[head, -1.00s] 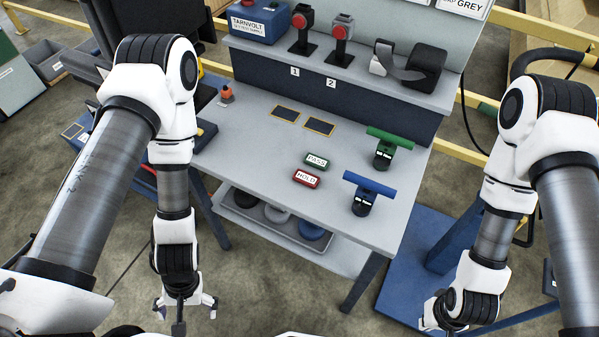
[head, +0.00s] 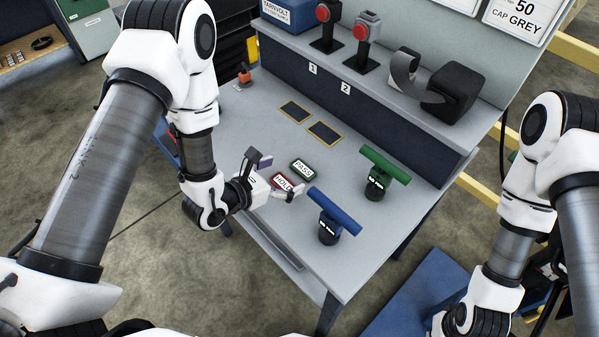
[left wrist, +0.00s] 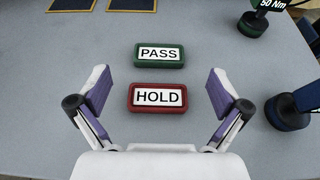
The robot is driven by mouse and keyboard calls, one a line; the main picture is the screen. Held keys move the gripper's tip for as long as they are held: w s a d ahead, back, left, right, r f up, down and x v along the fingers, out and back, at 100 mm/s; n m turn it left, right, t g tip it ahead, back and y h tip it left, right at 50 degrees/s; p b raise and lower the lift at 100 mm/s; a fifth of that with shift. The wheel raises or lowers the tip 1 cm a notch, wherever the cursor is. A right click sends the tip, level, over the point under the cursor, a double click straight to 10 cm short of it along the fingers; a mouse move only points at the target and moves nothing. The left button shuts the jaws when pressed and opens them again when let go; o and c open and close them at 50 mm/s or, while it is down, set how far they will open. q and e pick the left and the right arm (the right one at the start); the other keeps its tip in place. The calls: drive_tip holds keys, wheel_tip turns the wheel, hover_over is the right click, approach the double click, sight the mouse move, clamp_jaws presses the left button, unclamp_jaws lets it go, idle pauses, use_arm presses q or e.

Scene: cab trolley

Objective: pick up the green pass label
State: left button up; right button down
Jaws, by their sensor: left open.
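The green PASS label (head: 302,169) lies flat on the grey workbench. It also shows in the left wrist view (left wrist: 159,54), just beyond the red HOLD label (left wrist: 157,97). In the head view the red label (head: 284,182) is partly hidden by my left gripper (head: 279,177). My left gripper is open and empty, above the bench at its near edge. In the left wrist view its fingers (left wrist: 158,92) stand either side of the red label, with the green label past the fingertips. My right gripper is not clearly visible; only my right arm shows at the right.
A blue-handled tool (head: 334,211) and a green-handled tool (head: 382,172) stand right of the labels. Two dark yellow-edged pads (head: 325,133) lie behind. A raised shelf (head: 400,92) carries red-button posts (head: 325,28) and a black holder (head: 458,92).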

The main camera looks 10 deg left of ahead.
sight(303, 168)
use_arm(q)
drive_tip(key=x, duration=0.2)
drive_tip(key=b+x, duration=0.1)
drive_tip(key=x, duration=0.2)
drive_tip(key=shift+w+f, duration=0.15)
drive_tip(key=shift+f, duration=0.35)
drive_tip(key=c, duration=0.9)
drive_tip(key=shift+r, duration=0.1)
drive_tip(key=shift+c, duration=0.2)
